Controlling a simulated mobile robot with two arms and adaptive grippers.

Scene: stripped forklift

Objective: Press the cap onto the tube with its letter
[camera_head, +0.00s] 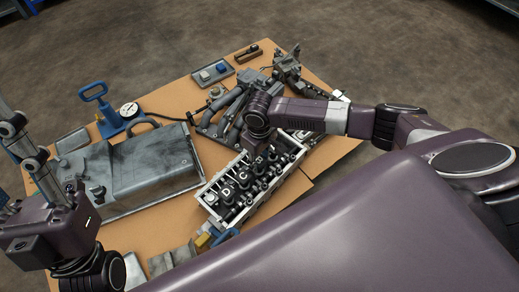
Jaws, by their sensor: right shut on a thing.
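A pale, open-framed engine part (207,198) lies slantwise on the table, with a row of dark round pieces inside. White letters D and C show on two dark caps, the D cap (226,191) and the C cap (243,177). My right gripper (258,150) points down over the row, just beyond C, shut on a small dark cap. The held cap is mostly hidden, and I cannot tell whether it touches a tube or read its letter surely. My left gripper (32,150) is at the left edge, away from the row; its fingertips are not clear.
A large grey cover (150,165) lies left of the engine part. A blue press with a gauge (105,112) stands behind it. Grey manifold parts (225,118) and a small tray (211,74) are at the back. Tools and blocks (215,237) lie near the front edge.

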